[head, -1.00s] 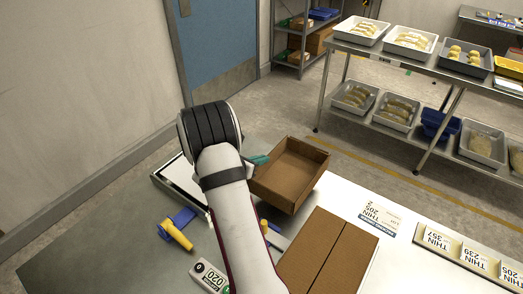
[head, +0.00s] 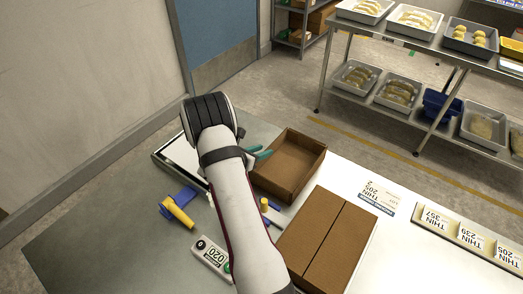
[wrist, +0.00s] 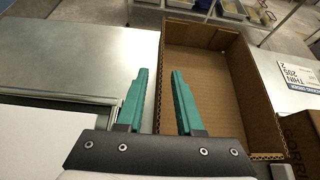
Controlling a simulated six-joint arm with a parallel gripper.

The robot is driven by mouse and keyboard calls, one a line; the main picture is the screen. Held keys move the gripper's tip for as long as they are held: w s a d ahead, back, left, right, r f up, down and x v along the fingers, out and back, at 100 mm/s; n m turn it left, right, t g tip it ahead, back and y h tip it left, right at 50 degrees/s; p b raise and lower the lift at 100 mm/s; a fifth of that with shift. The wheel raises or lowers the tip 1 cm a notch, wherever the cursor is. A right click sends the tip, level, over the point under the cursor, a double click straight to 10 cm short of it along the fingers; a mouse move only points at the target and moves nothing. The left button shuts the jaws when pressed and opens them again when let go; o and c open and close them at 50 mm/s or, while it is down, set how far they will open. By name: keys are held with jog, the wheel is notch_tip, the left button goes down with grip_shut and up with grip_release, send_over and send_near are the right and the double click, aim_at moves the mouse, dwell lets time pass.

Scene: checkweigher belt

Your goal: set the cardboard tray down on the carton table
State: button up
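The cardboard tray (head: 284,172), an open brown box with low walls, appears to rest level and empty on the pale carton table (head: 345,182). In the wrist view the tray (wrist: 215,85) fills the middle right. My gripper (head: 258,153) is at the tray's left wall. In the wrist view the teal fingers of my gripper (wrist: 160,78) are apart, one outside the wall and one inside it, with gaps showing. The underside of the tray is hidden.
A closed brown carton (head: 310,250) lies just in front of the tray. A blue and yellow tool (head: 179,209) and a display reading 020 (head: 212,256) lie left of my arm. A printed sheet (head: 380,196) and a label rack (head: 470,237) are to the right.

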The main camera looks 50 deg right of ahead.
jog(key=v, duration=1.5)
jog(key=shift+a+r, duration=0.15)
jog(key=shift+a, duration=0.25)
jog(key=shift+w, duration=0.1)
jog(key=s+a+r+m+g+y, duration=0.3)
jog(key=s+a+r+m+y, duration=0.4)
jog(key=s+a+m, duration=0.7)
jog(key=s+a+r+m+t+y, duration=0.1)
jog(key=s+a+m+y, duration=0.1)
jog(key=a+m, duration=0.3)
jog(key=s+a+r+m+t+y, duration=0.1)
jog(key=a+m+y, duration=0.4)
jog(key=a, duration=0.6)
jog(key=s+t, duration=0.1)
jog(key=s, duration=0.1)
jog(key=shift+s+r, duration=0.3)
jog(key=shift+r, duration=0.05)
